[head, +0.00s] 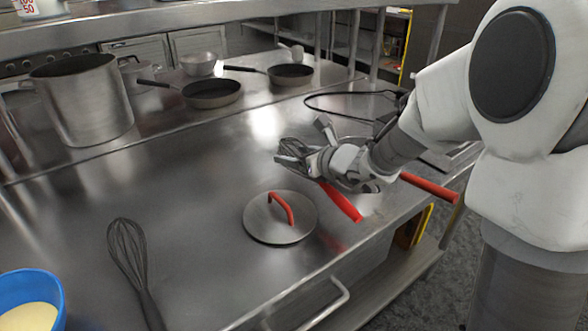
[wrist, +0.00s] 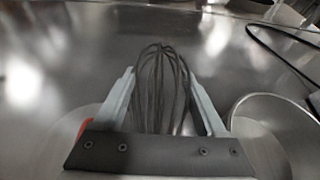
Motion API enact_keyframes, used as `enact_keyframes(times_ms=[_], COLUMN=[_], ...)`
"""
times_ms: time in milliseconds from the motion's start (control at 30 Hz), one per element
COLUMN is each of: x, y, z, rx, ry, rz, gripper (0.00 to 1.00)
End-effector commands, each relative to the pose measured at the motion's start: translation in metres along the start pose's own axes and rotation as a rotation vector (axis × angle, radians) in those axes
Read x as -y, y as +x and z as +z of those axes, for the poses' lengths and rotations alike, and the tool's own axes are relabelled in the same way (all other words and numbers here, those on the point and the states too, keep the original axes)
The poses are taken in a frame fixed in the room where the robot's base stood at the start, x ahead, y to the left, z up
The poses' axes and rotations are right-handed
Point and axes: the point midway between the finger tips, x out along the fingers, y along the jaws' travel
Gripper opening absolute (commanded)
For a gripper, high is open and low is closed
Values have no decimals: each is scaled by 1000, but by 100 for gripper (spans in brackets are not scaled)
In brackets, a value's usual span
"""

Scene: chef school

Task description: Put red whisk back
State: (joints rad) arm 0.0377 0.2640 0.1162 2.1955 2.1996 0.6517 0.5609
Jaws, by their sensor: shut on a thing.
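The red whisk (head: 343,203) has a red handle and dark wire loops. My gripper (head: 298,158) is shut on it and holds it over the steel counter, near the right side. The handle hangs out below my gripper toward the front edge, and the wires show around the fingers. In the wrist view the wire loops (wrist: 160,88) stand between my two fingers (wrist: 162,78). My gripper hides the middle of the whisk. I cannot tell whether the whisk touches the counter.
A lid (head: 262,226) with a red handle lies just in front of my gripper. A grey whisk (head: 128,255) and a blue bowl (head: 18,284) are at the left. A large pot (head: 85,105) and pans (head: 212,93) stand behind. The counter's middle is clear. A red handle (head: 430,187) juts out at right.

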Motion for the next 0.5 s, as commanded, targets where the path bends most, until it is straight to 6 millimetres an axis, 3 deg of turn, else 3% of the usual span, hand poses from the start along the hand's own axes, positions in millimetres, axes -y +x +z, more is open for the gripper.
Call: enact_keyframes(times_ms=[167, 400, 500], x=[-2, -2, -2], y=[11, 24, 25], z=[-5, -36, -40], rx=[0, -1, 0], ry=[1, 2, 1], rz=[1, 0, 0], gripper=[6, 6, 6])
